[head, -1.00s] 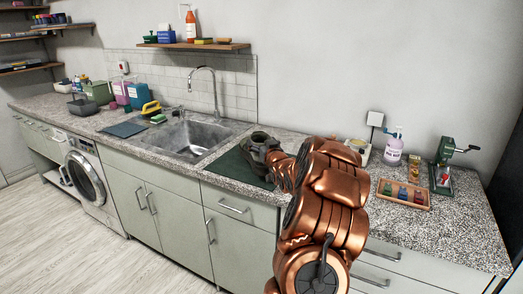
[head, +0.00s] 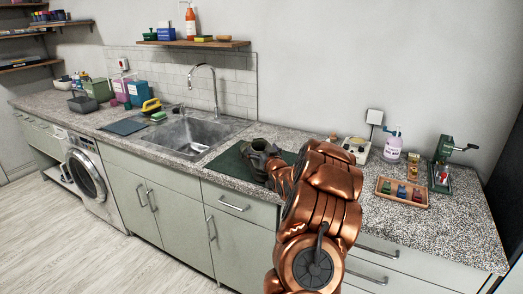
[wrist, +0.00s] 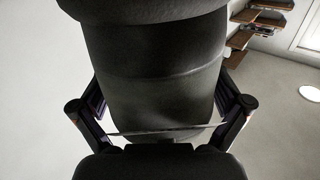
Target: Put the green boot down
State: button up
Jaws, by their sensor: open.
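The green boot (head: 258,145), a dark grey-green shape, is at the dark green mat (head: 228,163) on the counter, right of the sink. Its opening faces up, and my gripper (head: 268,165) hides its lower part. I cannot tell whether its sole touches the mat. In the wrist view a dark, rounded surface that looks like the boot (wrist: 155,75) fills the middle, between the two fingers of my gripper (wrist: 160,105). The jaws are open around it; a light gap shows beside the left finger. Contact at the right finger is unclear.
The sink (head: 185,135) with its tall tap lies left of the mat. Right of my arm are a wooden tray (head: 402,192) of small coloured items, a pump bottle (head: 393,148), a green hand-cranked device (head: 443,170) and a pale box (head: 357,148). The front right counter is clear.

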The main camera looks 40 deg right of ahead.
jog(key=b+v, duration=0.3)
jog(key=v, duration=0.9)
jog(key=shift+a, duration=0.1)
